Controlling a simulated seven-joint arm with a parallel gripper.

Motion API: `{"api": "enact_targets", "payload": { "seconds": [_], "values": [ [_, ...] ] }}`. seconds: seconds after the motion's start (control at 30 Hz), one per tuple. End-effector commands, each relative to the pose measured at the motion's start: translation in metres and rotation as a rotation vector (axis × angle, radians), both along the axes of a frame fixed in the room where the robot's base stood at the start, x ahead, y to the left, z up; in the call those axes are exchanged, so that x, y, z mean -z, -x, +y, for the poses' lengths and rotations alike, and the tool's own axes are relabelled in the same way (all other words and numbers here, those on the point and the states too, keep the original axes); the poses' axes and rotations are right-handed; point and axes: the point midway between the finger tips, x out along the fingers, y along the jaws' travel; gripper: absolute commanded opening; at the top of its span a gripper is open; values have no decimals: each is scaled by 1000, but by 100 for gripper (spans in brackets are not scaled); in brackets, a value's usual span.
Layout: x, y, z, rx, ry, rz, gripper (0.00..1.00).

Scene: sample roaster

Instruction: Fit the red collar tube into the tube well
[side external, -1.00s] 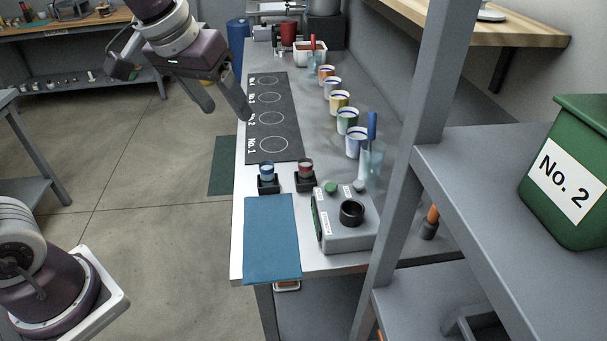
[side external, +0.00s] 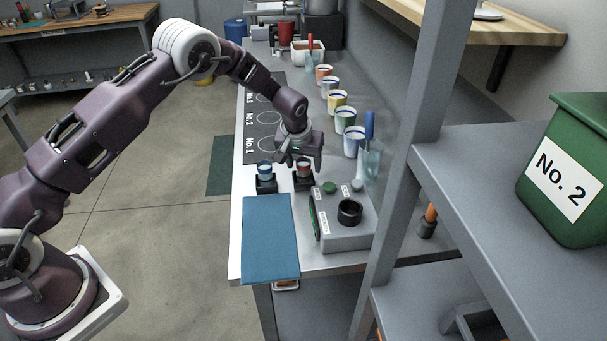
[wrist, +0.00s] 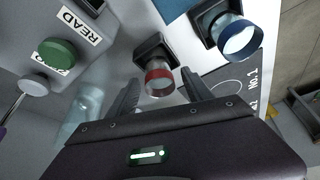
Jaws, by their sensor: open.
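The red collar tube (side external: 304,168) stands upright in a small black holder (side external: 303,180) on the bench. In the wrist view its red rim (wrist: 159,77) lies between my two finger tips. My gripper (side external: 301,161) is open, pointing down close above the tube, with one finger on each side; contact cannot be told. The tube well (side external: 349,211) is a black ring on top of the grey reader box (side external: 345,232), nearer the camera and to the right. It looks empty, though its inside is dark.
A blue collar tube (side external: 265,168) stands in its own black holder just left. A blue mat (side external: 270,238) lies in front. Several striped cups (side external: 345,119) line the bench's right side, with a clear beaker holding a blue-handled tool (side external: 371,125) near the box. The green button (side external: 330,187) tops the box.

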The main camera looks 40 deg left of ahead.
Motion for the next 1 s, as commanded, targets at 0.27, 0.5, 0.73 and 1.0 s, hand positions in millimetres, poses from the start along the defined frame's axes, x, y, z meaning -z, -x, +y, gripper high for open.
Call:
{"api": "enact_targets", "payload": {
  "seconds": [0.27, 0.5, 0.73, 1.0],
  "values": [
    [0, 0, 0, 0, 1, 0, 41],
    [0, 0, 0, 0, 1, 0, 0],
    [-1, 0, 0, 0, 0, -1, 0],
    [-16, -1, 0, 0, 0, -2, 0]
  ]
}}
